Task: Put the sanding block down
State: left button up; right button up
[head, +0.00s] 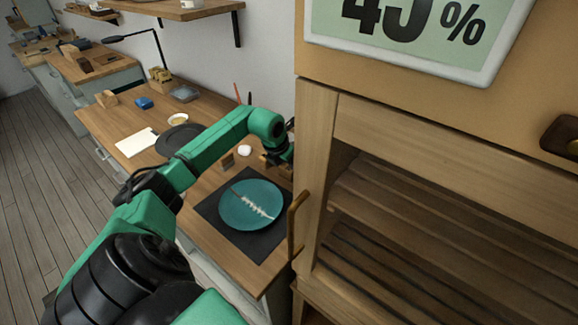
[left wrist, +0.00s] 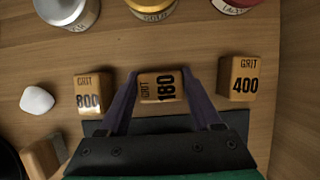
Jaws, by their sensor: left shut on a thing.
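My left gripper (left wrist: 160,84) is shut on the wooden sanding block marked GRIT 180 (left wrist: 160,88) in the left wrist view. One finger is on each side of the block. A block marked GRIT 800 (left wrist: 90,92) stands to its left and one marked GRIT 400 (left wrist: 238,79) to its right, both apart from the fingers. I cannot tell whether the held block touches the wood below. In the head view my left gripper (head: 279,158) is at the back right of the bench, beside the cabinet, and the held block is mostly hidden. My right gripper is in neither view.
A teal plate (head: 236,208) with a pale seam lies on a dark mat (head: 232,240) on the bench. Several tins, one silver (left wrist: 68,12), stand behind the blocks. A white lump (left wrist: 37,100) lies left. A wooden cabinet (head: 317,150) with a brass handle (head: 294,222) borders the bench.

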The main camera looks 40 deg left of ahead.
pick_arm(q)
jog(key=o, duration=1.2)
jog(key=shift+r, duration=0.1)
jog(key=shift+s+r, duration=0.1)
jog(key=shift+r, duration=0.1)
jog(key=b+v, duration=0.2)
jog(key=v, duration=0.9)
jog(key=shift+s+r, duration=0.2)
jog(key=shift+r, duration=0.05)
